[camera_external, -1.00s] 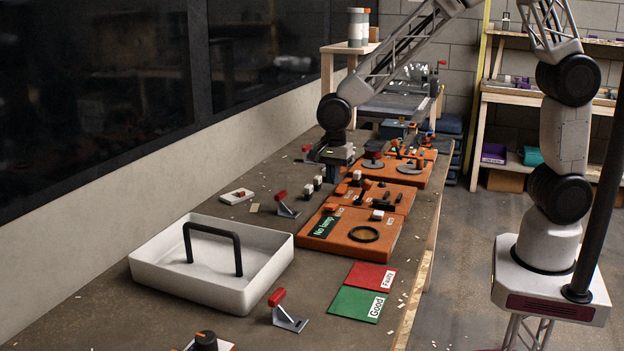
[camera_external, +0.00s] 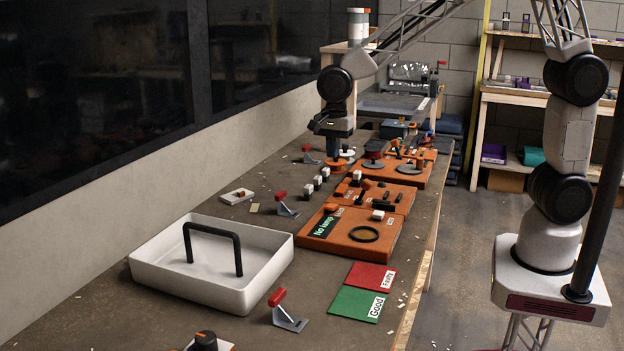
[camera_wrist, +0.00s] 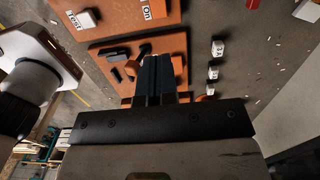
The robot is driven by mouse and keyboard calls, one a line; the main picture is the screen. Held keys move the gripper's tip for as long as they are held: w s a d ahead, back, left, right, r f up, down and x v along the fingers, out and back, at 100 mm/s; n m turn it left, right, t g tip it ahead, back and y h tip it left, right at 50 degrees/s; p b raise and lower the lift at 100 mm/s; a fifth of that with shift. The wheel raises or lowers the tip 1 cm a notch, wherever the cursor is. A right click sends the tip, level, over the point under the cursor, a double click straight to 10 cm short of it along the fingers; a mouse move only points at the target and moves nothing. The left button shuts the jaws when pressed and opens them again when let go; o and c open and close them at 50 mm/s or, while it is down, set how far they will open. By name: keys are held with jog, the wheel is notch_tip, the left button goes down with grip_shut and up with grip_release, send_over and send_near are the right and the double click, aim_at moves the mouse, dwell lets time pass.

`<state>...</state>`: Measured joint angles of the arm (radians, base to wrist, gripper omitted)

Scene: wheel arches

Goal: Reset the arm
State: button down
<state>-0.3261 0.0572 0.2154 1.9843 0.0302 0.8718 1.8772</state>
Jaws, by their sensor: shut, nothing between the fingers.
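My gripper (camera_external: 333,154) hangs above the back part of the workbench (camera_external: 240,207), pointing down. In the wrist view its fingers (camera_wrist: 155,75) are together with nothing between them. In that view the fingers appear in front of an orange panel (camera_wrist: 120,55) with dark parts on it. In the external view the gripper is left of the far orange panel (camera_external: 402,170), near a small orange and white piece (camera_external: 347,153). I cannot tell the exact height of the fingertips above the bench.
A white tray with a black handle (camera_external: 143,262) stands at the front left. Orange panels (camera_external: 350,245) line the right side. Red-handled levers (camera_external: 287,312) and small white blocks (camera_external: 317,182) stand on the bench. Red (camera_external: 368,275) and green (camera_external: 350,304) cards lie at the front right edge.

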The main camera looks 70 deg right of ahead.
jog(key=shift+d, duration=0.1)
jog(key=s+d+r+n+t, duration=0.1)
jog(key=s+d+r+n, duration=0.45)
jog(key=s+d, duration=0.5)
jog(key=s+d+r+n+t, duration=0.1)
jog(key=s+d+r+n, duration=0.55)
jog(key=s, duration=0.65)
jog(key=s+d+f+n, duration=0.2)
jog(key=s+d+n, duration=0.3)
jog(key=s, duration=0.5)
jog(key=shift+s+n+t, duration=0.3)
jog(key=shift+s+n, duration=0.05)
jog(key=shift+n, duration=0.05)
jog(key=shift+d+h, duration=0.1)
jog(key=shift+h, duration=0.2)
